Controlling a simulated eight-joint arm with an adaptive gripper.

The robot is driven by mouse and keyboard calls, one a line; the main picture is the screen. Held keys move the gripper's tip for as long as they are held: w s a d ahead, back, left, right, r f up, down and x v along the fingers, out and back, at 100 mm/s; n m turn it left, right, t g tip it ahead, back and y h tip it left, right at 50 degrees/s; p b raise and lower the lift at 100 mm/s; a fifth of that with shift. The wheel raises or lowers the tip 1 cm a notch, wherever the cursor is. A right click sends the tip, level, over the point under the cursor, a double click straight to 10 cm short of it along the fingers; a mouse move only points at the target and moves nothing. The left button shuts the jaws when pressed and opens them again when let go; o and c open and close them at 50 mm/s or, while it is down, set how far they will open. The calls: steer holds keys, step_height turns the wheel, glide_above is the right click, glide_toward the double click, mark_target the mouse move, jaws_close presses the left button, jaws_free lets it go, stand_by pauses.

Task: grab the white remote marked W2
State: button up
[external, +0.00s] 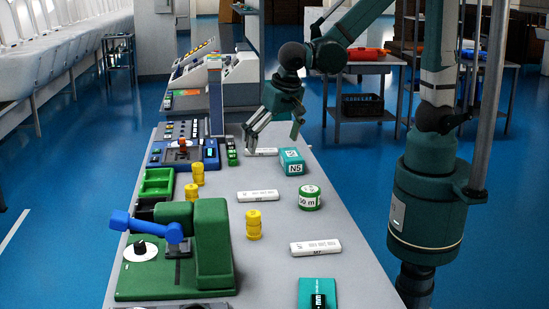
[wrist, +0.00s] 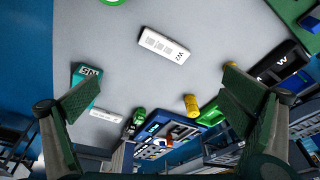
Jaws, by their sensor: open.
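The white remote marked W2 (wrist: 167,46) lies flat on the grey table in the upper middle of the wrist view, its label upside down. It appears to be the middle white remote (external: 258,196) in the external view, where its label is too small to read. My gripper (external: 273,132) is open and empty above the far part of the table, beyond this remote. In the wrist view the two fingers (wrist: 160,88) are spread wide at left and right, with the remote above the gap between them.
A teal N5 box (external: 292,161) and another white remote (external: 264,152) lie near my gripper. A green tape roll (external: 309,199), yellow cylinders (external: 254,225) and a nearer white remote (external: 316,247) stand around. A green fixture with a blue lever (external: 212,245) stands front left.

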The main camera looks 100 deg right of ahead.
mark_target(258, 193)
steer(key=w+f+m+g+h+b, duration=0.1)
steer(key=w+f+m, duration=0.3)
steer(key=f, duration=0.7)
steer(key=shift+w+m+g+h, duration=0.2)
steer(key=shift+m+g+h, duration=0.25)
steer(key=shift+m, duration=0.35)
steer(key=shift+x, duration=1.2)
steer(key=shift+f+b, duration=0.1)
steer(key=shift+b, duration=0.2)
steer(key=shift+b+x, duration=0.6)
steer(key=shift+x, duration=1.9)
steer(key=shift+s, duration=0.15)
steer(key=c, duration=0.9)
